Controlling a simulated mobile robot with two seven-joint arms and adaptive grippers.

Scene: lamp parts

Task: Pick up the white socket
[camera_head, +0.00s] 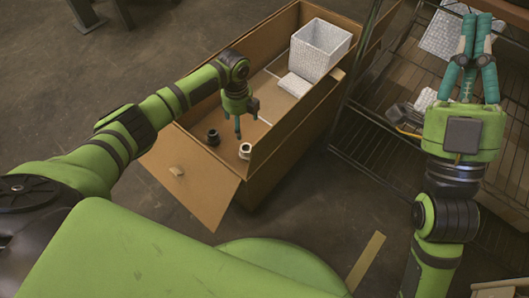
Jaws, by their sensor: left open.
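A small white socket (245,151) stands near the front end of a long open cardboard box (285,133). A similar dark socket (213,137) stands to its left. My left gripper (238,132) reaches down into the box from above, with its fingers open and empty. Its tips are just behind the white socket in the picture and appear apart from it; the exact gap and height are hard to tell. My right gripper (475,22) is at the upper right, away from the box, with its fingers pointing up, close together and empty.
A white box (319,50) and a flat white piece (294,84) are at the box's far end. The near flap (192,180) folds outward. A wire rack (405,75) with cardboard and small parts stands to the right. Bare floor is at the left.

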